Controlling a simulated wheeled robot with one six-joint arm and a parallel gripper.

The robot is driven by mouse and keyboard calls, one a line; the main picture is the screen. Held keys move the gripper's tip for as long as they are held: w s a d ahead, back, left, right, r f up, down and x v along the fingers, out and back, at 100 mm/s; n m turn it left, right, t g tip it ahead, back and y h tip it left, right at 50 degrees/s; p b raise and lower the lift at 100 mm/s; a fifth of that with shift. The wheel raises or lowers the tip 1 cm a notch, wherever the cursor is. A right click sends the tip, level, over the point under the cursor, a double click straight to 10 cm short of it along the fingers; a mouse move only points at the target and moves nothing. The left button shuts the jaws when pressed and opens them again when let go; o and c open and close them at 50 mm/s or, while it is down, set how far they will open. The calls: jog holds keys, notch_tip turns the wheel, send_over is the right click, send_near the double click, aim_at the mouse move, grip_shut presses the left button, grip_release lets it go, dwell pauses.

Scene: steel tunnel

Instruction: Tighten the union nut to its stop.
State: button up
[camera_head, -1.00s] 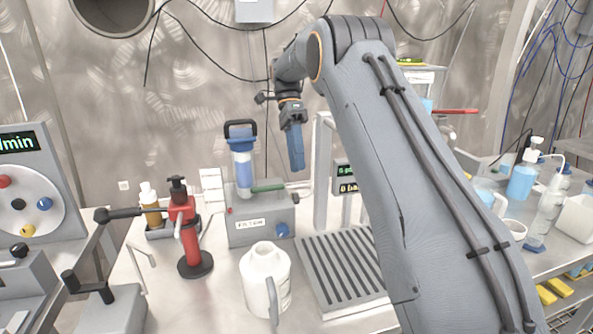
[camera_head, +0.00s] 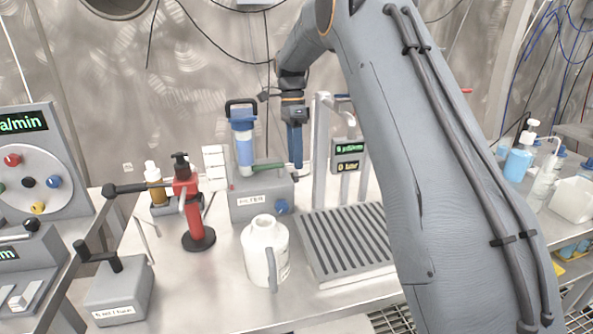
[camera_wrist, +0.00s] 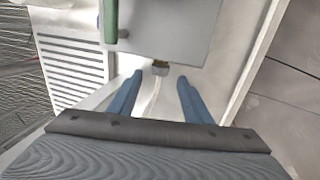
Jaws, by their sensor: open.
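A small grey nut-like fitting with a yellowish top, apparently the union nut (camera_wrist: 160,70), sits at the side of the grey filter box (camera_wrist: 170,30) in the wrist view. A pale pipe runs from it between my fingers. My gripper (camera_wrist: 160,78) is open, with its blue fingers on either side of the pipe and the fitting just beyond the tips. Contact cannot be told. In the head view my gripper (camera_head: 296,163) points down at the right end of the filter box (camera_head: 245,208). The fitting is hidden there.
A blue-and-white filter cartridge (camera_head: 244,150) and a green handle (camera_head: 270,167) stand on the box. A slotted drain tray (camera_head: 345,240), a white jug (camera_head: 262,250) and a red hand pump (camera_head: 190,215) are nearby. A post with a display (camera_head: 348,158) stands right of my gripper.

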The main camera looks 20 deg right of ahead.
aim_at(295, 177)
jog(key=shift+x, duration=2.3)
jog(key=c, duration=1)
jog(key=shift+c, duration=0.3)
